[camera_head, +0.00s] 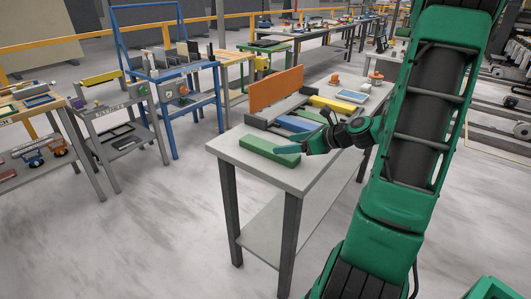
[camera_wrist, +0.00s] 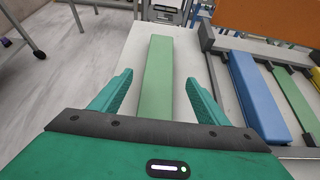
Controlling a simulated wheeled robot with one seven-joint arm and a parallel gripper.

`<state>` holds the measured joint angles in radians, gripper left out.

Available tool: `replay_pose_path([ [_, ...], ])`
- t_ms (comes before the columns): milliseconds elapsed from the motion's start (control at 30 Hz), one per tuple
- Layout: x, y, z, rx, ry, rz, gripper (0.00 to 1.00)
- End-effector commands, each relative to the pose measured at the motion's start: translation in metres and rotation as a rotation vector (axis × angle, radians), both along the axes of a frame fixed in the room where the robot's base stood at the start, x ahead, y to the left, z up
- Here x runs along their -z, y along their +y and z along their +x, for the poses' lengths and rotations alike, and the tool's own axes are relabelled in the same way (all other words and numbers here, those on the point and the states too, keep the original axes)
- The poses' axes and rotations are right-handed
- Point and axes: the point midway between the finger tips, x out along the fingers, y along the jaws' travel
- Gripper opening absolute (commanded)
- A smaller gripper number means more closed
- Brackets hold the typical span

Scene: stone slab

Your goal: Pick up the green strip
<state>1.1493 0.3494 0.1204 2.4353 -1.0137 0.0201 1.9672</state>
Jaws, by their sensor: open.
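The green strip (camera_head: 268,151) is a long, flat-topped bar lying on the near left part of the grey table (camera_head: 310,176). In the wrist view the green strip (camera_wrist: 157,82) runs away from me, between the two fingers and beyond them. My gripper (camera_head: 289,149) is at the right end of the strip in the head view. In the wrist view my gripper (camera_wrist: 160,97) is open, with clear space between each finger and the strip. The strip's near end is hidden behind the gripper body. I cannot tell the fingers' height over the table.
Right of the strip in the wrist view are a blue strip (camera_wrist: 257,97), a second green strip (camera_wrist: 296,104) and a grey rack frame. An orange board (camera_head: 276,90) stands behind. A yellow strip (camera_head: 333,105) lies farther back. The table's left edge is close to the strip.

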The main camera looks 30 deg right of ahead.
Motion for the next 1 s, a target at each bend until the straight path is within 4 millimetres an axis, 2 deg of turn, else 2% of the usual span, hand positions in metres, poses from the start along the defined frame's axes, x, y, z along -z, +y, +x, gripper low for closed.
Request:
replay_pose_path([
  [200, 0.016, 0.011, 0.027, -0.004, 0.001, 0.000, 0.69],
  [567, 0.027, 0.018, 0.045, -0.004, 0.001, -0.004, 0.69],
  [833, 0.045, 0.030, 0.075, -0.006, 0.001, -0.004, 0.69],
  [1000, 0.047, 0.031, 0.079, -0.003, 0.001, -0.004, 0.69],
])
